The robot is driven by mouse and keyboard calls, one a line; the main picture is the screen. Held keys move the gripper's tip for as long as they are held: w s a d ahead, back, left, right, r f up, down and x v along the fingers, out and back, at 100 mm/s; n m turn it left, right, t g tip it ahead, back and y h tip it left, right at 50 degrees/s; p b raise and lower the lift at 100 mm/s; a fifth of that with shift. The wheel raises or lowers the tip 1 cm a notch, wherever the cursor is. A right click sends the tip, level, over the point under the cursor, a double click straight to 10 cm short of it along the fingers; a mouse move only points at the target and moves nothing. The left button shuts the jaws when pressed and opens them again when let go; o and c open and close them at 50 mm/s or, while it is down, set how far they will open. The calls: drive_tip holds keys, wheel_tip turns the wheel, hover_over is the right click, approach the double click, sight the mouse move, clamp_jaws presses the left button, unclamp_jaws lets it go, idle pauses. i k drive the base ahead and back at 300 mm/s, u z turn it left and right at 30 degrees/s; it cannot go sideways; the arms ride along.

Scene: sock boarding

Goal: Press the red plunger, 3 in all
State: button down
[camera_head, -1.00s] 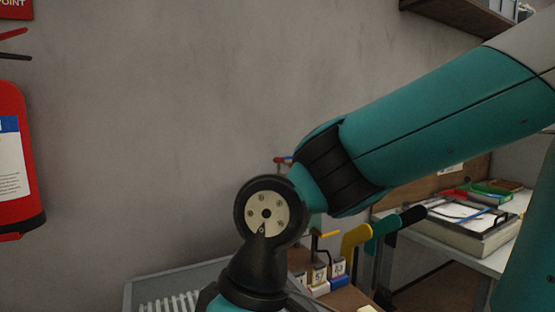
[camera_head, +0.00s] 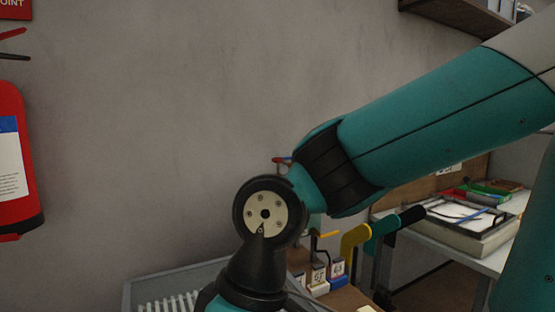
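My gripper is out of the picture, below the bottom edge; my arm's wrist reaches down there at the lower middle. I cannot make out a red plunger for sure. A small red-tipped part (camera_head: 281,160) shows just behind my arm, partly hidden by it, and I cannot tell what it belongs to. A yellow foot-shaped board (camera_head: 354,240) and a teal and black one (camera_head: 385,228) stand to the right of my wrist. Small white labelled blocks (camera_head: 318,276) with coloured bases stand in front of them, partly hidden by my wrist.
A grey ribbed tray (camera_head: 140,285) lies at the lower left, partly behind my wrist. A white bench (camera_head: 490,262) at the right holds a thick book-like box (camera_head: 470,238) and coloured items. A red fire extinguisher (camera_head: 15,190) hangs on the left wall.

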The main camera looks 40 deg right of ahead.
sight(278, 161)
drive_tip(key=u, duration=1.9)
drive_tip(key=k, duration=0.95)
drive_tip(key=z, duration=1.7)
drive_tip(key=i, duration=0.5)
drive_tip(key=z, duration=0.1)
